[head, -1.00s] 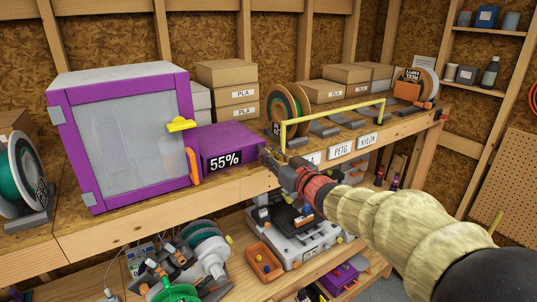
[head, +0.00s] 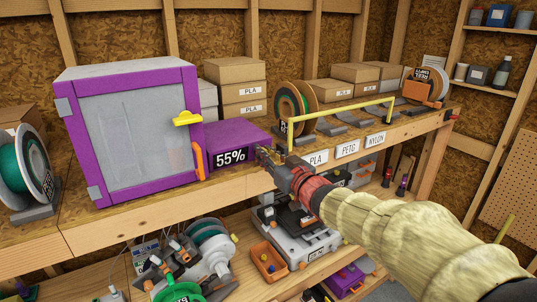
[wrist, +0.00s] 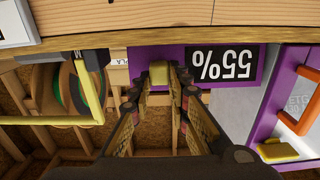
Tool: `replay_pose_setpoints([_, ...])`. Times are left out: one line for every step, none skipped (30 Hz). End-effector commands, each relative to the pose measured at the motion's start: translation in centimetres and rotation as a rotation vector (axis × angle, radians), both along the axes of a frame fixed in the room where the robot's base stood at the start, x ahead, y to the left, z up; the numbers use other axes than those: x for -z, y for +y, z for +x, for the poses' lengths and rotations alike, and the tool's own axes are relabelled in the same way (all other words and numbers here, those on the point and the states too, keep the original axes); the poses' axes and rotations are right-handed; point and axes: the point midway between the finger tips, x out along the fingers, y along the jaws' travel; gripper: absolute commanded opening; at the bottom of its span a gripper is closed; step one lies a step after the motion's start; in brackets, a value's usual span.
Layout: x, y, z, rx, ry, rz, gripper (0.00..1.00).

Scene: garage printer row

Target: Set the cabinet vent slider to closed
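The purple cabinet (head: 125,67) has a grey-white door panel, with a purple box (head: 236,136) reading 55% at its right side. In the upside-down wrist view, a small yellow tab (wrist: 158,75) sits on the purple front beside the 55% display (wrist: 222,65); it looks like the vent slider. My gripper (head: 262,152) is at the right end of that box. In the wrist view my gripper (wrist: 158,84) has its fingers apart, one each side of the tab, with small gaps seeming to show. The head view mostly hides the tab, and no closed mark is readable.
A yellow piece (head: 187,118) and an orange handle (head: 198,160) stick out from the cabinet door. A yellow frame (head: 340,109) stands over the bench right of my gripper, near a spool (head: 292,105). The wooden bench edge (head: 140,215) runs below.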

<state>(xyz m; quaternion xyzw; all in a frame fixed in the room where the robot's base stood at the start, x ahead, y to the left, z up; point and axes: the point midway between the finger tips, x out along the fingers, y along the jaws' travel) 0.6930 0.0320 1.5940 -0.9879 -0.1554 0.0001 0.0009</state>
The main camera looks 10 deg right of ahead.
Motion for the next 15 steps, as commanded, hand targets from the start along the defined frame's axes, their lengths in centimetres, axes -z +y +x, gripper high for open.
replay_pose_setpoints([-0.04, 0.23, -0.04, -0.005, -0.002, -0.002, 0.20])
replay_pose_setpoints([-0.04, 0.23, -0.04, -0.005, -0.002, -0.002, 0.22])
replay_pose_setpoints([-0.03, 0.23, -0.04, -0.005, -0.002, -0.002, 0.24])
replay_pose_setpoints([-0.03, 0.22, -0.04, -0.005, -0.002, -0.002, 0.26])
replay_pose_setpoints([-0.04, 0.21, -0.04, -0.005, -0.002, -0.002, 0.28])
replay_pose_setpoints([-0.03, 0.20, -0.03, -0.004, -0.002, -0.002, 0.30])
replay_pose_setpoints([-0.03, 0.19, -0.03, -0.004, -0.002, -0.002, 0.32])
replay_pose_setpoints([-0.03, 0.18, -0.03, -0.004, -0.001, -0.001, 0.33])
replay_pose_setpoints([-0.02, 0.16, -0.03, -0.004, 0.000, -0.001, 0.36])
replay_pose_setpoints([-0.01, 0.15, -0.03, -0.003, 0.000, -0.001, 0.36])
replay_pose_setpoints([-0.01, 0.14, -0.02, -0.003, 0.000, -0.001, 0.36])
replay_pose_setpoints([0.00, 0.13, -0.02, -0.003, 0.000, -0.001, 0.36])
replay_pose_setpoints([0.00, 0.13, -0.02, -0.003, 0.000, -0.001, 0.36])
replay_pose_setpoints([0.00, 0.12, -0.02, -0.003, 0.000, -0.001, 0.36])
replay_pose_setpoints([0.01, 0.11, -0.01, -0.003, 0.000, -0.001, 0.36])
